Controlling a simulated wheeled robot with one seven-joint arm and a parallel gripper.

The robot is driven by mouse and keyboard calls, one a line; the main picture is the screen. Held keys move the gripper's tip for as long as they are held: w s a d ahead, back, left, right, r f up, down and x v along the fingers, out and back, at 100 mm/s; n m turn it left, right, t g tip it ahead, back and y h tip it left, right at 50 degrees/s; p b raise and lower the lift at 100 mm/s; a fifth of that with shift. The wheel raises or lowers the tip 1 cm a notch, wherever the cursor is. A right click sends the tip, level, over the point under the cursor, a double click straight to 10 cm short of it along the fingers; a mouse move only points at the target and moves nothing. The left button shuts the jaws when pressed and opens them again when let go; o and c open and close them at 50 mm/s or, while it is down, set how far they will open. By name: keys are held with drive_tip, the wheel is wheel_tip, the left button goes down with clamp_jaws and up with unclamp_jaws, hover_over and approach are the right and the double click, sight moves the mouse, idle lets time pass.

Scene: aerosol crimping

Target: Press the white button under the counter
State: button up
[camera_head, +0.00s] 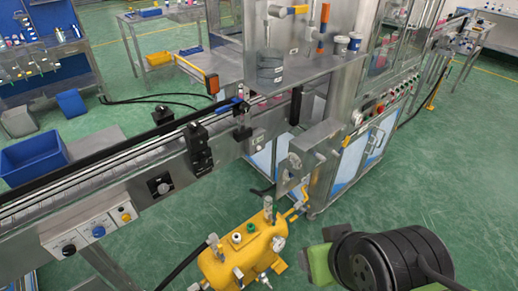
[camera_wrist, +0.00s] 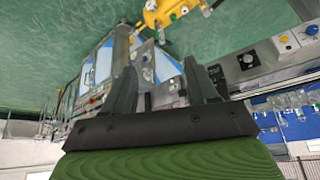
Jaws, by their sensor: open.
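The machine's steel counter (camera_head: 310,66) has a row of small coloured buttons and knobs on the control panel (camera_head: 385,97) below its right part. A small pale round spot (camera_head: 357,118) shows at the panel's near end; I cannot tell for sure whether it is the white button. In the wrist view, tilted and nearly upside down, the machine (camera_wrist: 110,65) shows beyond and between my fingers, too small to pick out a white button. My gripper (camera_wrist: 160,82) is open and empty, its dark fingers apart and touching nothing. Its fingers are not clear in the head view.
A yellow tank (camera_head: 243,255) stands on the floor in front of the machine. A conveyor (camera_head: 110,170) runs off to the left, with a box of black, blue and yellow controls (camera_head: 93,232) on its front. Green floor (camera_head: 440,180) is clear at the right.

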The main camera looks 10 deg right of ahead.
clamp_jaws()
idle(1.5)
